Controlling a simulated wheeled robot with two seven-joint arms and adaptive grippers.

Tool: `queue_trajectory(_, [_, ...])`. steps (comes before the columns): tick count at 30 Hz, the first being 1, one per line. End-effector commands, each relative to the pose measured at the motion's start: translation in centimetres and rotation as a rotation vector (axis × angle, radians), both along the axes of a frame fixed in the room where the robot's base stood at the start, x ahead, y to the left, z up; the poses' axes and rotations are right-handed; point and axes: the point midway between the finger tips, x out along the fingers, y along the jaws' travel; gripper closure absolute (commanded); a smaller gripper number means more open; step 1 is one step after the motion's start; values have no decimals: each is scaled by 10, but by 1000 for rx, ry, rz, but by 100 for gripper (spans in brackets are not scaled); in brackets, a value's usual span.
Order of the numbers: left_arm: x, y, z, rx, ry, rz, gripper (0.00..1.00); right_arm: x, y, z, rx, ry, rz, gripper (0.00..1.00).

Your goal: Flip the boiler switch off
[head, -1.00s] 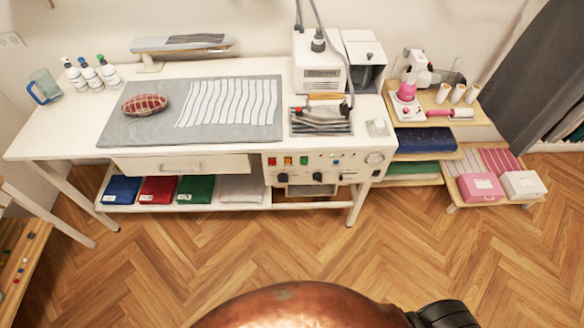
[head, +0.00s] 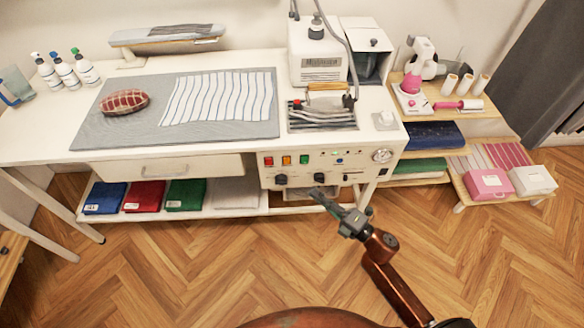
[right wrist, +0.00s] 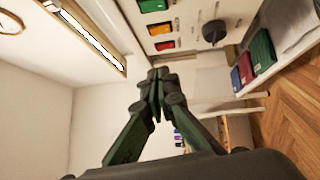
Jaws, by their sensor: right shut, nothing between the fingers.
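The ironing station's control panel (head: 330,168) is on the front of the white table. It carries a red switch (head: 268,161), an orange switch (head: 286,160) and a green switch (head: 304,159) in a row; I cannot read which one is the boiler's. The right wrist view shows the green (right wrist: 153,5), orange (right wrist: 160,28) and red (right wrist: 165,45) switches, turned sideways. My right gripper (head: 318,193) is shut and empty, in front of the panel's lower part in the head view. Its closed fingertips (right wrist: 158,76) appear apart from the switches. My left gripper is out of view.
Black knobs (head: 281,179) and a gauge (head: 382,155) share the panel. The iron (head: 324,110) and steam boiler (head: 318,62) stand above on the table. Folded cloths (head: 186,195) lie on the lower shelf. The floor in front is clear.

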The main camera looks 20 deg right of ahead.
Motion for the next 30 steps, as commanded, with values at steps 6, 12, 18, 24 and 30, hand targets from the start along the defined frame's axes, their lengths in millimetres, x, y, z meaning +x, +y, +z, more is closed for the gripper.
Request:
queue_trajectory(6, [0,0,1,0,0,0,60,0,0,1,0,-1,0,100])
queue_trajectory(12, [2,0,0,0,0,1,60,7,3,1,1,0,-1,100])
queue_trajectory(18, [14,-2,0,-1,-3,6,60,34,19,3,1,-2,1,100])
queue_trajectory(24, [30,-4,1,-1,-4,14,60,71,39,7,1,-2,1,100])
queue_trajectory(30, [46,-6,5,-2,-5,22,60,104,44,9,-2,1,-2,100])
